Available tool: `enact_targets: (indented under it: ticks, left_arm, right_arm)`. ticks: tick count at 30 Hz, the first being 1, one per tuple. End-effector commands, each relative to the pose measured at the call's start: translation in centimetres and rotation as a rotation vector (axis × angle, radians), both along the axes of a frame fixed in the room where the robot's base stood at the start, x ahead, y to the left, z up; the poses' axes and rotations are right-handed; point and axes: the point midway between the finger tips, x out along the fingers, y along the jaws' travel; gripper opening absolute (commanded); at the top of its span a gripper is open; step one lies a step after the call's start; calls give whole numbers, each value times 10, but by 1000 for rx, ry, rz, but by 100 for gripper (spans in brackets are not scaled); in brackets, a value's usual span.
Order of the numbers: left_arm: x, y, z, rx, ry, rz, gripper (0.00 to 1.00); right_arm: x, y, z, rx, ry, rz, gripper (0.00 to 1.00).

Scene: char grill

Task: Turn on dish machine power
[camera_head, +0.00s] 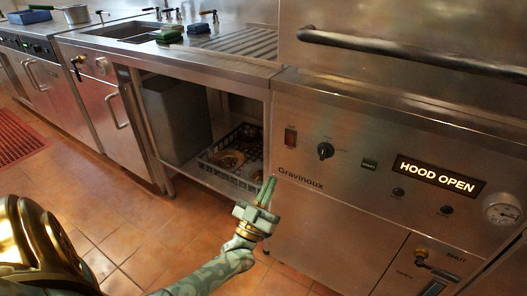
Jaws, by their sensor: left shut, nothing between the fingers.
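The dish machine (345,228) stands at the right with a steel front panel and a lit display (440,175) reading "HOOD OPEN". My right gripper is not in view.
A sink counter (190,55) with an open shelf is left of the machine. A black rack (247,143) with dishes sits on that shelf. A hood handle bar (400,52) crosses the upper right. A red mat (18,138) lies on the tiled floor.

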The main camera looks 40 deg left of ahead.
Motion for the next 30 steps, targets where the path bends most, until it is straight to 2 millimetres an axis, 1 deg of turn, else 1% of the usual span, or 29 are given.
enact_targets:
  ticks: [1, 3, 8, 12, 26, 28, 30]
  left_arm:
    - [-5, -1, -8, 0, 3, 1, 0]
    - [-11, -3, -16, 0, 3, 1, 0]
    - [-19, -5, -26, 0, 2, 0, 0]
    - [-21, -5, -28, 1, 0, -1, 0]
    - [-21, -5, -27, 1, 0, -1, 0]
    - [-21, -5, -28, -4, 0, -4, 0]
    - [-16, -8, -33, 0, 36, -17, 0]
  right_arm:
    - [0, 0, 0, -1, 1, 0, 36]
    - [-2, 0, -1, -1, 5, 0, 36]
    - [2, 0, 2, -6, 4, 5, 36]
    - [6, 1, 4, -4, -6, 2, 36]
    - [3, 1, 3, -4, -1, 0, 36]
    - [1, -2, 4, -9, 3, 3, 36]
    - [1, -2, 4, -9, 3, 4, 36]
